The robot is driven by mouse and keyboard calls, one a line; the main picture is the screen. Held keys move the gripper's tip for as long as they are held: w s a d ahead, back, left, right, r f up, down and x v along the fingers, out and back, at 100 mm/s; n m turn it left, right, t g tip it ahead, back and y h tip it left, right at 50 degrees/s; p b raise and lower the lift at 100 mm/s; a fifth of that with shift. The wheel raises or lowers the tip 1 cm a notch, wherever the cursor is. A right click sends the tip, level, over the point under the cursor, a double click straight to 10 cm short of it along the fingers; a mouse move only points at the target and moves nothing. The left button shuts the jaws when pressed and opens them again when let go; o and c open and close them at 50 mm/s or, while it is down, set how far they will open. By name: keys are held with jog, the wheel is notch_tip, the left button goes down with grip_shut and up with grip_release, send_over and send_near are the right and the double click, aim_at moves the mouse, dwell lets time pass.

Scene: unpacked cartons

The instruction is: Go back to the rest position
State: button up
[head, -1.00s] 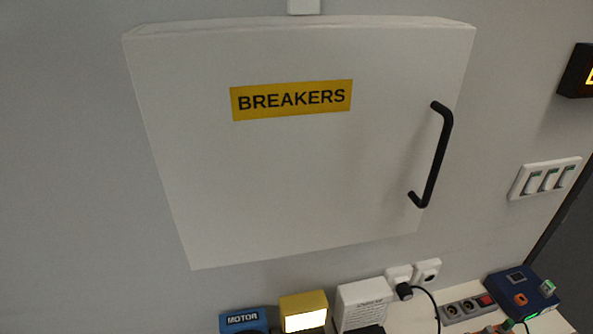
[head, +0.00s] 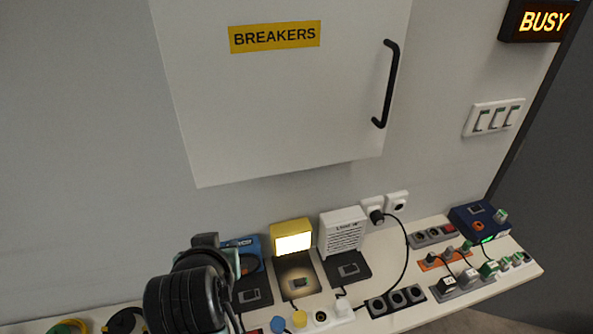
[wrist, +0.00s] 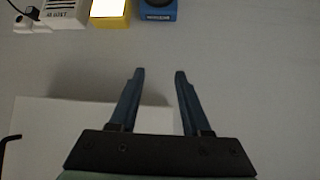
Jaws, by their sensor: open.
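My gripper (wrist: 158,73) shows in the wrist view with its two blue fingers apart and nothing between them. Behind the fingers is the plain grey wall, with part of the white cabinet at the lower left. In the head view my dark arm stands at the lower middle, in front of the shelf's left part, and the fingers cannot be made out there. The white breakers cabinet (head: 285,105) is on the wall with its door shut and its black handle (head: 389,85) free.
A pale shelf (head: 520,272) runs along the wall below. It holds a lit yellow box (head: 292,239), a white box (head: 343,231), a blue device (head: 478,220), black sockets and cables. Wall switches (head: 494,117) and a BUSY sign (head: 540,20) are at right.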

jog(key=w+d+r+t, duration=0.1)
jog(key=d+r+t, duration=0.15)
jog(key=r, duration=0.65)
jog(key=w+d+r+m+t, duration=0.15)
jog(key=r+t, duration=0.25)
jog(key=r, duration=0.4)
jog(key=d+r+t, duration=0.3)
jog(key=r, duration=0.6)
jog(key=s+d+r+t+h, duration=0.1)
jog(key=s+d+r+t, duration=0.2)
jog(key=s+r, duration=0.3)
jog(key=s+d+r+t, duration=0.3)
jog(key=s+r+t, duration=0.2)
jog(key=r, duration=0.9)
jog(key=shift+s+h, duration=0.4)
jog(key=shift+s, duration=0.6)
jog(key=shift+f+m, duration=0.1)
jog(key=shift+m, duration=0.15)
